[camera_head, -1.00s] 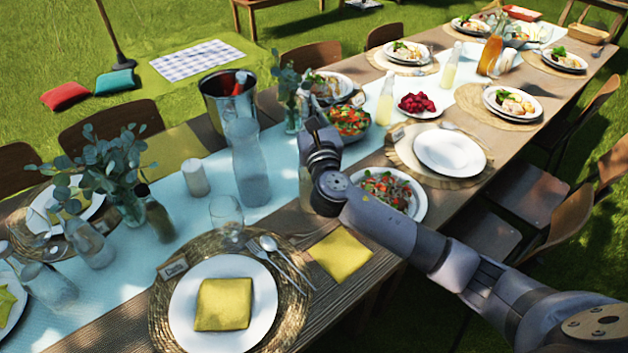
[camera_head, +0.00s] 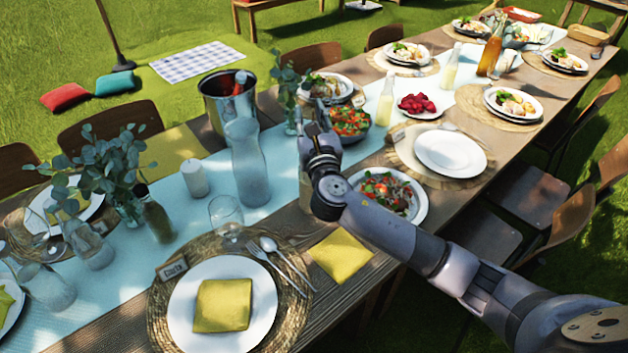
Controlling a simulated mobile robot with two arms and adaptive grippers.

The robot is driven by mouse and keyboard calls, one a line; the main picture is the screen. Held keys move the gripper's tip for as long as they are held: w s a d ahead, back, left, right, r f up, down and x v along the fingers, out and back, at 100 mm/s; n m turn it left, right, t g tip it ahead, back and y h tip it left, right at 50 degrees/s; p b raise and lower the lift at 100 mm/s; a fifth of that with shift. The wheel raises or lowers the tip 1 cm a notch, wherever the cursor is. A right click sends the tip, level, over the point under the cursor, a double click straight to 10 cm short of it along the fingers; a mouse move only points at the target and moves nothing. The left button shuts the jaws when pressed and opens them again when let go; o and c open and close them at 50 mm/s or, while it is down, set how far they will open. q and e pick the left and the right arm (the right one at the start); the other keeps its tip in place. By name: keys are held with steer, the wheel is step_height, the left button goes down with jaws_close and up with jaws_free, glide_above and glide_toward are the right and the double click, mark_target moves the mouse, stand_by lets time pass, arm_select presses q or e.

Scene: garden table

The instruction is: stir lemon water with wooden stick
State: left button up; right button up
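My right arm comes in from the lower right. Its gripper (camera_head: 313,121) is above the table near the salad bowl, seen from behind, so I cannot tell whether it is open, shut or holding anything. I cannot make out a wooden stick. Which vessel holds the lemon water is unclear. A tall clear carafe (camera_head: 245,162) stands left of the gripper, and a bottle of pale yellow liquid (camera_head: 386,103) stands right of it. Another pale yellow bottle (camera_head: 450,66) is farther back. A pale vessel is mostly hidden behind my wrist. My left gripper is not in view.
A salad bowl (camera_head: 350,123) and a salad plate (camera_head: 408,211) are close to my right arm. A metal bucket (camera_head: 216,108), white candle (camera_head: 195,179) and empty wine glass (camera_head: 226,215) stand to the left. A yellow napkin (camera_head: 340,255) lies in front.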

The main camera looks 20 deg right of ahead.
steer(key=v, duration=0.7)
steer(key=shift+s, duration=0.3)
